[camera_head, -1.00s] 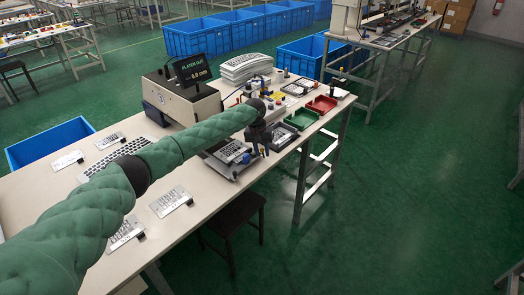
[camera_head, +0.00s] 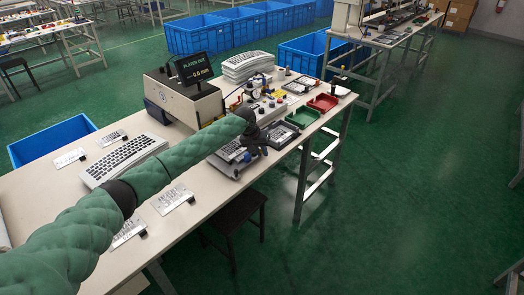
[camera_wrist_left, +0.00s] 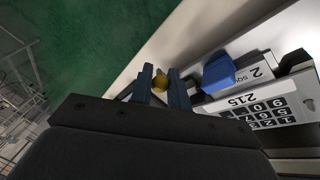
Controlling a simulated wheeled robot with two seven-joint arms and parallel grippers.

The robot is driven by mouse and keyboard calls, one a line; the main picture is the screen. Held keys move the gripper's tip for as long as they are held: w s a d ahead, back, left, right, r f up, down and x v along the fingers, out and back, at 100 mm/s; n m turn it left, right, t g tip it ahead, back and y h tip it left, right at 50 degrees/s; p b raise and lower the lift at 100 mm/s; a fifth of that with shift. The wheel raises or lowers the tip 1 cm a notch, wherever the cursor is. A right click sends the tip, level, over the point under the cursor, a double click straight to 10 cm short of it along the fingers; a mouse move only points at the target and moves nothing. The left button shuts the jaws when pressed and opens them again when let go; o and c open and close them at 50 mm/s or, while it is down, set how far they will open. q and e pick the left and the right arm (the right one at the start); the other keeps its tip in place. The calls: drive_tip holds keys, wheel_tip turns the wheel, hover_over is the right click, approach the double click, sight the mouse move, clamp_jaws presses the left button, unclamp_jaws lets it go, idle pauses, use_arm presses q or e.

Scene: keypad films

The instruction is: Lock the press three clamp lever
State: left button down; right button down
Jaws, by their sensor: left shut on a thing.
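My left gripper (camera_head: 264,150) is at the front edge of the bench, beside a flat press fixture (camera_head: 232,172) with a keypad film on it. The lever's shaft is mostly hidden by the fingers. Right of the fingers are a blue block (camera_wrist_left: 218,73) and a white plate (camera_wrist_left: 262,112) with black number keys and the label 215. My right gripper is not in view.
A machine with a display (camera_head: 193,70) reading 0.0 mm stands behind my arm. A green tray (camera_head: 303,117) and a red tray (camera_head: 322,103) lie farther along the bench. A white keypad panel (camera_head: 124,158) and several metal plates lie nearer. A stool (camera_head: 236,212) stands by the front edge.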

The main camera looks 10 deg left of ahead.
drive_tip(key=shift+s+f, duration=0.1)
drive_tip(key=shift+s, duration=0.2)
use_arm(q)
drive_tip(key=c, duration=1.4)
unclamp_jaws()
drive_tip(key=shift+a, duration=0.1)
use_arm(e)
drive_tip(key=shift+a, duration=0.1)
